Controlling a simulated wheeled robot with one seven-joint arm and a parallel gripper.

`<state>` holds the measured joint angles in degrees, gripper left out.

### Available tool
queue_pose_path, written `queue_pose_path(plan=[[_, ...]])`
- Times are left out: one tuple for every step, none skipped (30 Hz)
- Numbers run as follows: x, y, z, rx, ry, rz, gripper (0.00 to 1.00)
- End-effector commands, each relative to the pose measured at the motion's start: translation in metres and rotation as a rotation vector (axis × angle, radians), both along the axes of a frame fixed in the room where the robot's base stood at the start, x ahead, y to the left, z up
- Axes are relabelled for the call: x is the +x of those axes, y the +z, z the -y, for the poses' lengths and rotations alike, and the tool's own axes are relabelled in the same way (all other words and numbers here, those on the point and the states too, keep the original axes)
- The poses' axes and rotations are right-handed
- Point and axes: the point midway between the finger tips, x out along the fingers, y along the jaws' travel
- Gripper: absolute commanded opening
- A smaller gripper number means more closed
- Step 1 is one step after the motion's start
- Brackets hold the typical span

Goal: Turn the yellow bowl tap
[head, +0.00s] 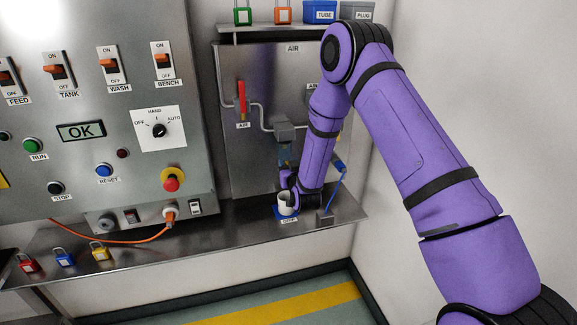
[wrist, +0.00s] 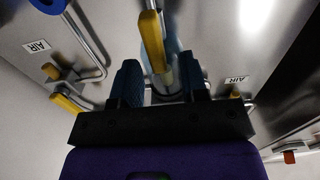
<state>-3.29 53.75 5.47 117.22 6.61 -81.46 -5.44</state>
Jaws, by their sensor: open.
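A yellow lever (wrist: 152,42) stands between and beyond my fingers in the wrist view, in front of a pale, see-through bowl (wrist: 172,62). I take it for the bowl tap. My gripper (wrist: 160,82) is open, with one dark finger on each side of the lever's line. I cannot tell whether either finger touches it. In the head view my gripper (head: 288,182) is low in front of the air panel, just above a white cup (head: 288,208). The tap is hidden there behind my gripper and wrist. A bit of the blue bowl (head: 284,153) shows above.
A second yellow handle (wrist: 66,103) sits left in the wrist view, beside pipework. A red AIR lever (head: 241,97) is on the air panel (head: 262,75). The cup stands on a steel shelf (head: 235,222). A blue cable (head: 334,190) hangs right of my gripper.

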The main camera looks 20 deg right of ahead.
Motion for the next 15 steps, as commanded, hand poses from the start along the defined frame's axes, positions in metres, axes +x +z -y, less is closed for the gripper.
queue_pose_path(plan=[[0.0007,-0.0001,0.0000,0.000,0.000,0.000,0.40],[0.0008,-0.0001,0.0000,0.000,0.000,0.000,0.40],[0.0008,-0.0001,-0.0001,0.000,0.000,0.000,0.40],[0.0008,-0.0001,-0.0001,0.000,0.000,0.000,0.40],[0.0007,-0.0001,-0.0001,0.000,0.000,0.000,0.40],[0.0007,-0.0001,-0.0001,0.000,0.000,0.000,0.40],[0.0006,-0.0001,-0.0001,0.000,0.000,-0.001,0.40],[0.0006,-0.0001,-0.0001,0.000,0.000,-0.001,0.36],[0.0006,0.0000,-0.0001,0.000,0.000,0.000,0.27],[0.0005,0.0000,-0.0001,0.000,0.000,-0.001,0.20],[0.0005,0.0000,-0.0001,0.000,0.000,-0.001,0.13],[0.0005,0.0000,-0.0002,0.000,0.000,0.000,0.04],[0.0005,0.0000,-0.0002,0.000,0.000,-0.001,0.00],[0.0005,0.0000,-0.0002,0.000,0.000,-0.001,0.00],[0.0004,0.0000,-0.0002,0.000,0.000,-0.001,0.00]])
